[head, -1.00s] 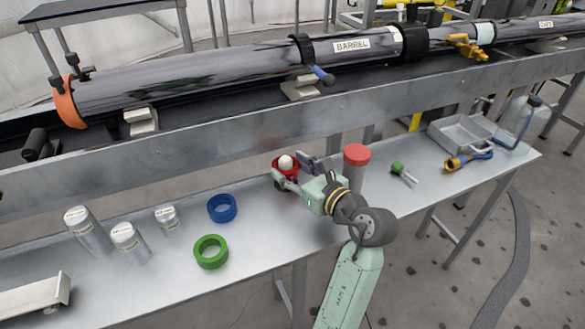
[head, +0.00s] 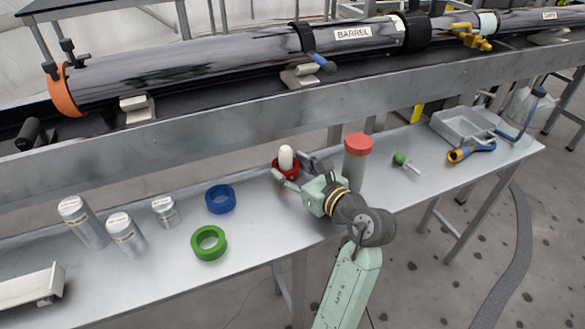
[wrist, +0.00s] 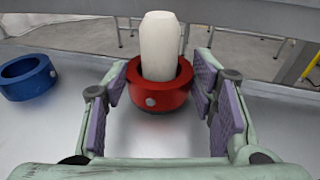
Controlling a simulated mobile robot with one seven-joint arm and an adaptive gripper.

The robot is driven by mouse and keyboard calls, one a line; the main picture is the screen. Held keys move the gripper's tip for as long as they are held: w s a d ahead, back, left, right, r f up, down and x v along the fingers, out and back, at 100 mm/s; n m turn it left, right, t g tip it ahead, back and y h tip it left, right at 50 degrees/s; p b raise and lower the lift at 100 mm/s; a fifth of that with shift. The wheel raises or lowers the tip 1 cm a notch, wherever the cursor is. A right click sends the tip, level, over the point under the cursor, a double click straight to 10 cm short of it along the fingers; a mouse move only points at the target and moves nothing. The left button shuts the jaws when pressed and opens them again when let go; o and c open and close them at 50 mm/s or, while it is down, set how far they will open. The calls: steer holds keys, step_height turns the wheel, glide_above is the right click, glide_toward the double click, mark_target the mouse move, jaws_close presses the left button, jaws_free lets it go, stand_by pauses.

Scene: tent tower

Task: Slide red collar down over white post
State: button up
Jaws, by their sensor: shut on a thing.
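The red collar (wrist: 160,99) is a ring with a round metal screw on its side. It sits around the white post (wrist: 160,45), whose rounded top stands well above the ring in the wrist view. In the head view the white post (head: 286,157) rises out of the red collar (head: 291,171). My gripper (wrist: 160,95) has its purple-padded fingers on either side of the collar and is shut on it. In the head view my gripper (head: 291,174) is low over the bench. The post's lower part is hidden by the collar, so I cannot tell how far the collar is from the bench.
A blue ring (head: 221,199) and a green ring (head: 209,243) lie to the left on the metal bench (head: 150,285). Several labelled metal cylinders (head: 126,234) stand farther left. A red-capped cylinder (head: 356,163) stands just right of my gripper. The barrel rail (head: 200,135) runs behind.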

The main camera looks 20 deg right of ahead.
steer(key=o, duration=1.3)
steer(key=shift+f, duration=0.1)
steer(key=v, duration=1.2)
steer(key=shift+d, duration=0.1)
